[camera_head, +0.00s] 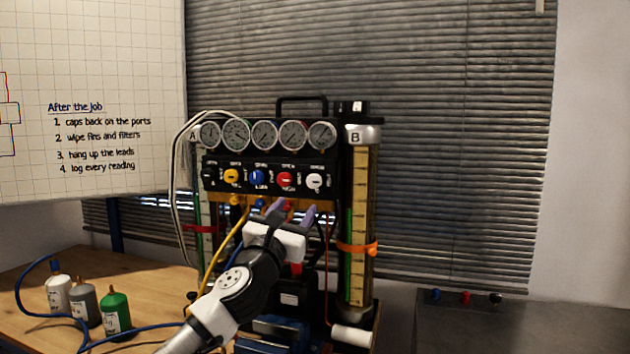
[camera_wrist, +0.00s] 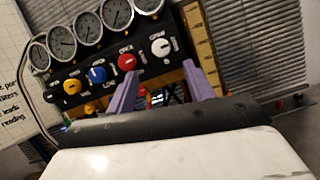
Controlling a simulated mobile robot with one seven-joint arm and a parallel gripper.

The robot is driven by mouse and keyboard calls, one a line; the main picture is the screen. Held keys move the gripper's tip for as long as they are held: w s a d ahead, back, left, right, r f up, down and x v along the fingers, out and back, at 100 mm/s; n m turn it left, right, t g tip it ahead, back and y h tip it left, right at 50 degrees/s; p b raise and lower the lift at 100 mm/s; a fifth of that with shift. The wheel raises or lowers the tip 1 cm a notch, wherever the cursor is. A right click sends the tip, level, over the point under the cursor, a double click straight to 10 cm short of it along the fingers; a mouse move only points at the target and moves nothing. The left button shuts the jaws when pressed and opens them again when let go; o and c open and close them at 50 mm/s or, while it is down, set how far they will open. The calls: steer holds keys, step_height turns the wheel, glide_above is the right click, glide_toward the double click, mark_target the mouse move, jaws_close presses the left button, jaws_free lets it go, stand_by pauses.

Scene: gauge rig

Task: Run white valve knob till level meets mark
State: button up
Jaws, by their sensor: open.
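The white valve knob (camera_head: 315,181) is the rightmost knob on the black panel below the gauges. In the wrist view the white knob (camera_wrist: 160,47) shows just beyond and between my two purple fingertips. My gripper (camera_head: 291,212) is open and empty, below the knob row and apart from the white knob. The tall sight column marked B (camera_head: 361,205) stands right of the panel. An orange band (camera_head: 357,248) goes around it at about mid-height and may be the mark. A green strip shows inside the column; I cannot tell the liquid level exactly.
Red (camera_head: 285,180), blue (camera_head: 258,178) and yellow (camera_head: 231,176) knobs sit left of the white one. Several round gauges (camera_head: 264,135) are above. Hoses, including a yellow one (camera_head: 222,258), hang left of my arm. Bottles (camera_head: 115,312) stand on the wooden table.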

mark_target(313, 182)
steer(key=p+x, duration=0.3)
steer(key=x, duration=0.8)
steer(key=shift+w+d+r, duration=0.1)
steer(key=shift+w, duration=0.05)
steer(key=shift+c, duration=0.4)
steer(key=c, duration=0.9)
